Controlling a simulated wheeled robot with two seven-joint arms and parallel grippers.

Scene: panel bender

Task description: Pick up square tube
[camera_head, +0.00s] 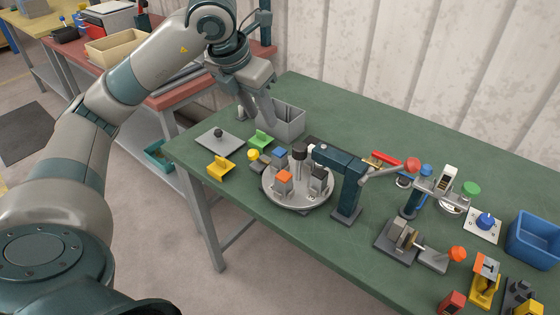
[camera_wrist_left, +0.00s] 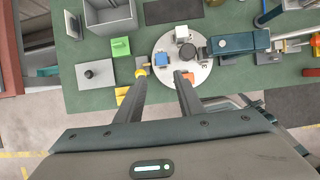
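I cannot pick out a square tube with certainty in either view. My left gripper (camera_head: 257,112) hangs above the far left end of the green table, in front of the grey open bin (camera_head: 285,122). In the left wrist view its two fingers (camera_wrist_left: 162,78) are spread apart with nothing held between them. Their tips overlap the picture area near the round grey turntable (camera_wrist_left: 181,62). The turntable carries small blocks, including one with an orange top (camera_head: 284,177) and one with a blue top (camera_head: 280,154). My right gripper is not in view.
A grey plate with a black knob (camera_head: 218,139), a green block (camera_head: 261,139) and a yellow block (camera_head: 221,168) lie left of the turntable. A dark blue bender arm (camera_head: 341,166) stands right of it. Several fixtures and a blue bin (camera_head: 535,240) crowd the right side.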

